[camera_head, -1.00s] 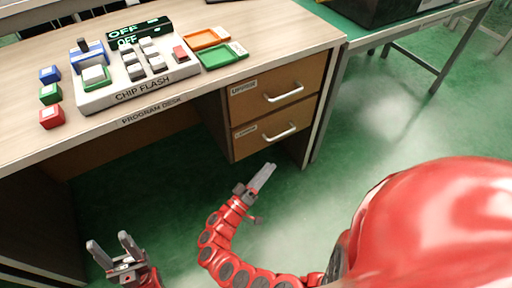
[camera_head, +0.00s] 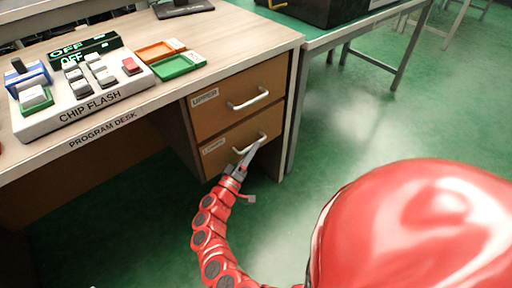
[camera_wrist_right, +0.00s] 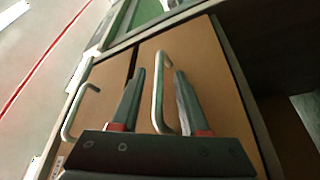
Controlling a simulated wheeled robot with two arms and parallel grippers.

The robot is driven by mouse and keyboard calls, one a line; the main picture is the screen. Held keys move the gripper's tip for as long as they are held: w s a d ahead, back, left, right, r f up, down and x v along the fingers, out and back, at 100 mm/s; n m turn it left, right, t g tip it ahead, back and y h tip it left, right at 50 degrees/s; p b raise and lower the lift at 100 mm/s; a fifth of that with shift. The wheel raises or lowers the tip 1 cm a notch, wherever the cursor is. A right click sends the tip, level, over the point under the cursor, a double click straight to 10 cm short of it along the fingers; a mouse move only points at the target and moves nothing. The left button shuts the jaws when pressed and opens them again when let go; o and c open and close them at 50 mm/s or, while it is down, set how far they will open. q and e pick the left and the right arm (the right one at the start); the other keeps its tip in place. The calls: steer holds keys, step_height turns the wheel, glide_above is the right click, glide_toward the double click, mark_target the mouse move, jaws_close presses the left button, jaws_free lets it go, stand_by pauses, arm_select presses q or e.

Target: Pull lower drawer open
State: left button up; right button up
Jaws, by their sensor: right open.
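The lower drawer (camera_head: 222,150) is a brown front with a pale bar handle (camera_head: 240,150), flush under the upper drawer (camera_head: 222,112). My right gripper (camera_head: 254,150) is at the lower handle. In the right wrist view its two fingers (camera_wrist_right: 160,73) are open, one on each side of the lower handle (camera_wrist_right: 158,100). I cannot tell whether either finger touches the bar. The upper handle (camera_wrist_right: 80,112) lies left of the fingers there. My left gripper is out of view.
The desk (camera_head: 225,48) carries a button panel (camera_head: 85,100) and orange (camera_head: 160,50) and green (camera_head: 178,66) trays. A green table (camera_head: 335,35) stands to the right. The floor (camera_head: 350,130) right of the drawers is clear.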

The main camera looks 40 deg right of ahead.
steer(key=shift+b+x, duration=0.35)
steer(key=shift+x, duration=1.25)
steer(key=shift+c, duration=0.3)
jaws_close()
